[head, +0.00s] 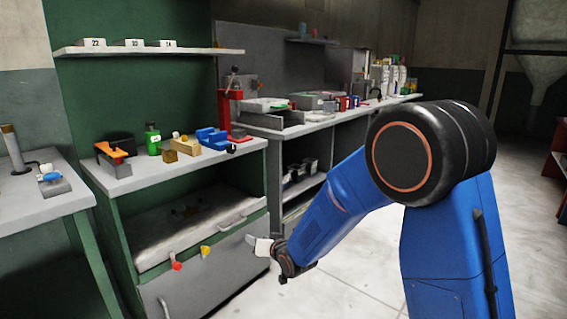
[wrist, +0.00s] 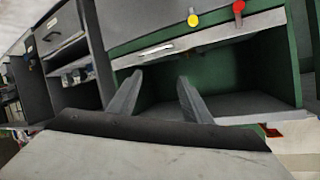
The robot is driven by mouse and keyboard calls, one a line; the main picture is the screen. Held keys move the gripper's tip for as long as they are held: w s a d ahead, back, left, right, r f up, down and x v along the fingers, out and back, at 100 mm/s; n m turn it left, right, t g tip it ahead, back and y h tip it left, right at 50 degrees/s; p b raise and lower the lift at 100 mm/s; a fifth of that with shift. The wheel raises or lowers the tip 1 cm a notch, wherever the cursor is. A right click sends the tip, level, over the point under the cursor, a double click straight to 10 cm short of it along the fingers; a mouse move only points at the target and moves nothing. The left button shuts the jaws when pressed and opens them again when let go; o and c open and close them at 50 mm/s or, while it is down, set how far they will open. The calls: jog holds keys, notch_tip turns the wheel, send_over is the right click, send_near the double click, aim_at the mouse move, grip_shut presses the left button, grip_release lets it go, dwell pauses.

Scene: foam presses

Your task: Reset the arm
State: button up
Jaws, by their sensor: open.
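My arm (head: 335,215), blue with black joints, reaches from the right of the head view down and left. My gripper (head: 254,241) is at its end, in front of the grey lower front of the green workbench. In the wrist view, my gripper (wrist: 158,80) shows two grey fingers spread apart with nothing between them. The bench's open green compartment (wrist: 235,75) shows behind the fingers.
A red knob (head: 177,266) and a yellow knob (head: 205,251) stick out from the bench front, left of my gripper. The bench top (head: 130,180) holds an orange tool, a green bottle and blue blocks. Floor (head: 345,285) below my arm is clear.

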jog(key=s+d+r+g+h, duration=0.1)
jog(key=s+d+r+h, duration=0.1)
jog(key=s+d+r, duration=0.45)
jog(key=s+d+r+m+g+h, duration=0.1)
jog(key=s+d, duration=0.2)
jog(key=d, duration=0.7)
jog(key=s+d+r+g+h, duration=0.1)
jog(key=s+d+r+h, duration=0.1)
jog(key=s+d+r, duration=0.45)
jog(key=s+d+g, duration=0.1)
jog(key=s+d, duration=0.4)
jog(key=s, duration=0.4)
jog(key=s+d+f+g+h, duration=0.1)
jog(key=s+d, duration=0.3)
jog(key=s, duration=0.5)
jog(key=s+d+f+m+g+h, duration=0.1)
jog(key=s+d, duration=0.4)
jog(key=s, duration=0.5)
jog(key=shift+d+g, duration=0.3)
jog(key=shift+g, duration=0.2)
jog(key=shift+f, duration=0.1)
